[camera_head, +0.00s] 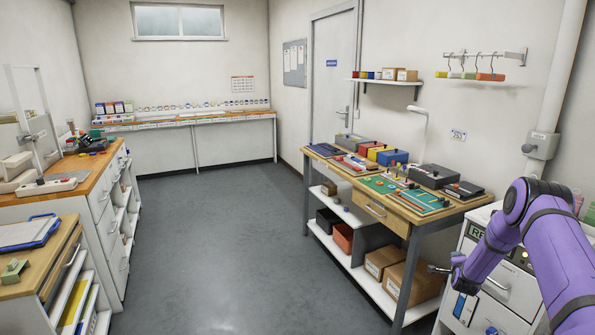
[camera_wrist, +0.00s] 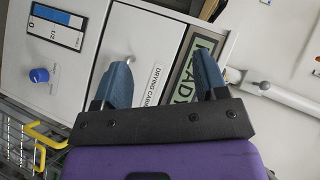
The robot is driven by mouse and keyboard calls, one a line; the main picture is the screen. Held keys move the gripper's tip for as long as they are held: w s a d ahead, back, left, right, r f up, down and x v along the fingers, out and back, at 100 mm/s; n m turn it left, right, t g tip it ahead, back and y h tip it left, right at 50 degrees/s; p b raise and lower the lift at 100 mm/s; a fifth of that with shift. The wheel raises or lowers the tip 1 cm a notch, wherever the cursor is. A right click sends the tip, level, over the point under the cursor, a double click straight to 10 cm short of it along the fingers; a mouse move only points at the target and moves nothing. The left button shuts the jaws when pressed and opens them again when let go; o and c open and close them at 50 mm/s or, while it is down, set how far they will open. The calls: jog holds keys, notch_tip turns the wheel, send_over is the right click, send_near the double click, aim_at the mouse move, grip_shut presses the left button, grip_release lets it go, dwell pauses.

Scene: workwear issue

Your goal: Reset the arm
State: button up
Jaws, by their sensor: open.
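My purple arm reaches in from the right edge in the head view, bent at the elbow, with its far end low in front of the white drying cabinet (camera_head: 500,285). In the wrist view my gripper (camera_wrist: 165,82) has its two blue fingers spread apart with nothing between them. Behind the fingers is the cabinet front (camera_wrist: 140,45), with a "DRYING CABINET" label, a green "READY" display (camera_wrist: 197,62) and a blue knob (camera_wrist: 39,75). I cannot tell the exact gap between the fingers and the cabinet.
A wooden workbench (camera_head: 395,212) with tools and boxes stands left of my arm. Wood-topped cabinets (camera_head: 85,165) line the left side. A long shelf counter (camera_head: 190,121) runs along the back wall. The grey floor (camera_head: 215,240) between them is clear.

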jog(key=a+r+n+g+y, duration=0.1)
jog(key=a+r+n, duration=0.3)
jog(key=r, duration=0.8)
jog(key=a+r+n+y, duration=0.15)
jog(key=a+r, duration=0.45)
jog(key=r, duration=0.7)
jog(key=s+a+r+n+g+y, duration=0.1)
jog(key=s+a+r+n, duration=0.1)
jog(key=s+a+r, duration=0.55)
jog(key=s+a+r+n+g+y, duration=0.1)
jog(key=s+a+r+n, duration=0.25)
jog(key=r, duration=0.65)
jog(key=s+a+r+n+g, duration=0.1)
jog(key=s+a+r, duration=0.15)
jog(key=s, duration=0.35)
jog(key=s+a+r+n, duration=0.1)
jog(key=s+a+r, duration=0.1)
jog(key=s+r, duration=0.3)
jog(key=s+a+n+g+y, duration=0.1)
jog(key=s+a+n, duration=0.2)
jog(key=s, duration=1.3)
jog(key=s+a+n+g, duration=0.2)
jog(key=s+a+n, duration=0.1)
jog(key=s, duration=1.4)
jog(key=shift+r+g+y, duration=0.25)
jog(key=shift+g+y, duration=0.05)
jog(key=shift+y, duration=0.05)
jog(key=shift+a, duration=0.1)
